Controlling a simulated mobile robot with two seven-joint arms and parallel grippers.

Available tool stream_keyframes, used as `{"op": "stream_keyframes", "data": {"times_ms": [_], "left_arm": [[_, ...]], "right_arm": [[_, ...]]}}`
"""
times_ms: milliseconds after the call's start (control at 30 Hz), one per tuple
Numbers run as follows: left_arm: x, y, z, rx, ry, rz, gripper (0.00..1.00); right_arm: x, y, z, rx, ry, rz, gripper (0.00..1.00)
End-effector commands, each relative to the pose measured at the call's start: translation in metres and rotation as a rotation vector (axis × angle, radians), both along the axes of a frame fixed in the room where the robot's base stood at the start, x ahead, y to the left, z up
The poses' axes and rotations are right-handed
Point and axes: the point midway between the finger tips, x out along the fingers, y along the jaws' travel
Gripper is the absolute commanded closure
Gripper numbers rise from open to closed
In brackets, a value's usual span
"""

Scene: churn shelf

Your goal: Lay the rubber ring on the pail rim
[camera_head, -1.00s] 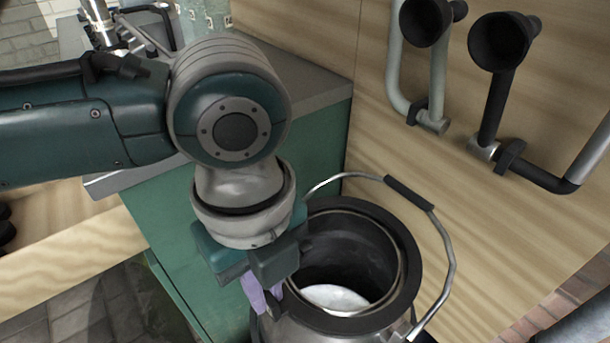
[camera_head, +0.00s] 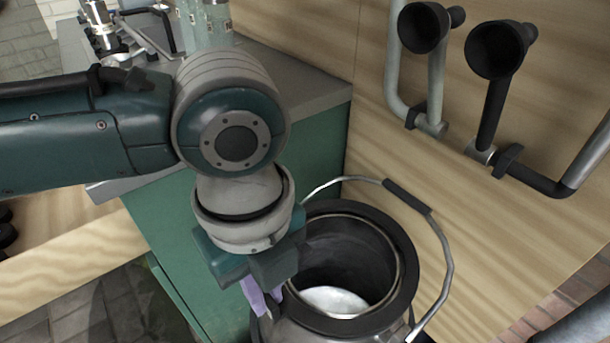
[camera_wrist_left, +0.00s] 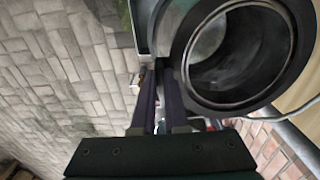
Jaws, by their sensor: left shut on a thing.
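The rubber ring (camera_head: 408,264) is a wide black band around the mouth of the dark metal pail (camera_head: 298,333). It looks level and roughly centred on the rim; whether it rests there or hovers just above I cannot tell. My left gripper (camera_head: 264,297), with purple fingers, points down at the pail's near left side and is shut on the ring's left edge. The contact is mostly hidden behind the gripper. In the left wrist view the fingers (camera_wrist_left: 162,72) are close together, with the ring (camera_wrist_left: 307,42) to their right. My right gripper is in neither view.
Pale liquid (camera_head: 335,300) lies inside the pail. The bail handle (camera_head: 408,195) arches up behind and right of it. Pipes with black cups (camera_head: 498,48) hang on the wooden wall.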

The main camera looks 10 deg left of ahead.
Motion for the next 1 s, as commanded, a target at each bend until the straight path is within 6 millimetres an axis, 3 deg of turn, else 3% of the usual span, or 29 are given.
{"op": "stream_keyframes", "data": {"times_ms": [467,500,800,1000], "left_arm": [[0.0,-0.0001,-0.0025,0.0,0.0,0.0,1.0],[0.0,-0.0001,-0.0025,0.0,0.0,0.0,0.87],[-0.0001,-0.0001,-0.0024,0.0,0.0,0.0,0.54],[-0.0001,0.0,-0.0024,0.0,0.0,0.0,0.54]], "right_arm": [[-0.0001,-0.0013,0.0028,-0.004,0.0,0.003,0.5],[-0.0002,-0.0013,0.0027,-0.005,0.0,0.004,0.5],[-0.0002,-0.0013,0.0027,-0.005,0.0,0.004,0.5],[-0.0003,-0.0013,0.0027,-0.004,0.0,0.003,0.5]]}}
